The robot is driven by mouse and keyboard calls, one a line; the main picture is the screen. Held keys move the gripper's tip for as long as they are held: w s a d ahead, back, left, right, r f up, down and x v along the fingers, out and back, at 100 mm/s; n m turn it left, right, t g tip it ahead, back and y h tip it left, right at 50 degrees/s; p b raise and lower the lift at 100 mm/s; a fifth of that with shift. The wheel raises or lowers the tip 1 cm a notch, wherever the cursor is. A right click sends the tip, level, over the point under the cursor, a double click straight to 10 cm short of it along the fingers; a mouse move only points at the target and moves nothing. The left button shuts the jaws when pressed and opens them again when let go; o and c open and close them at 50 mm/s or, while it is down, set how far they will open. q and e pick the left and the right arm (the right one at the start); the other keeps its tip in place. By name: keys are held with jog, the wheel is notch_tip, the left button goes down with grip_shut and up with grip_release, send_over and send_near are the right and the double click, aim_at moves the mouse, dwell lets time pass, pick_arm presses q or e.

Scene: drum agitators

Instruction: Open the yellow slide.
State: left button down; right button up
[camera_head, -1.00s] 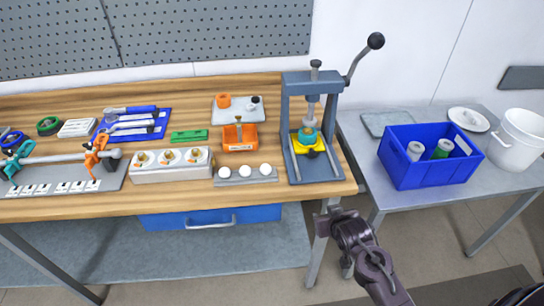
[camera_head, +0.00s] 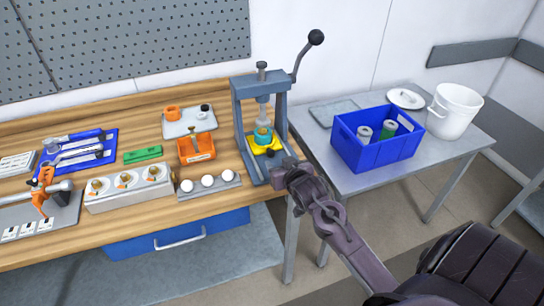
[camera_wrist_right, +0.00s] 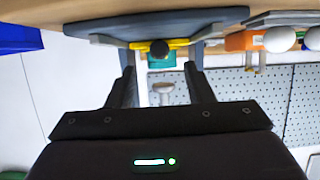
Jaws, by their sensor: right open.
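The yellow slide (camera_head: 256,149) sits low in the grey-blue lever press (camera_head: 241,120) at the bench's right end, beneath a teal part (camera_head: 263,136). In the right wrist view, which is upside down, the yellow slide (camera_wrist_right: 179,43) carries a round black knob (camera_wrist_right: 159,50) at its front. My right gripper (camera_head: 287,172) is at the press's front right, close to the slide. In the wrist view its open, empty fingers (camera_wrist_right: 159,72) point at the slide, one on either side of the knob's line. I cannot tell whether they touch it. My left gripper is not in view.
A tray of white balls (camera_head: 208,184) and an orange holder (camera_head: 196,148) stand left of the press. The press lever (camera_head: 302,58) rises at the back right. A side table (camera_head: 345,184) holds a blue crate (camera_head: 345,148) and white bucket (camera_head: 453,110).

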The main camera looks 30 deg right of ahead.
aim_at(272, 155)
jog(key=p+x, duration=0.1)
jog(key=x, duration=0.6)
jog(key=shift+s, duration=0.1)
grip_shut()
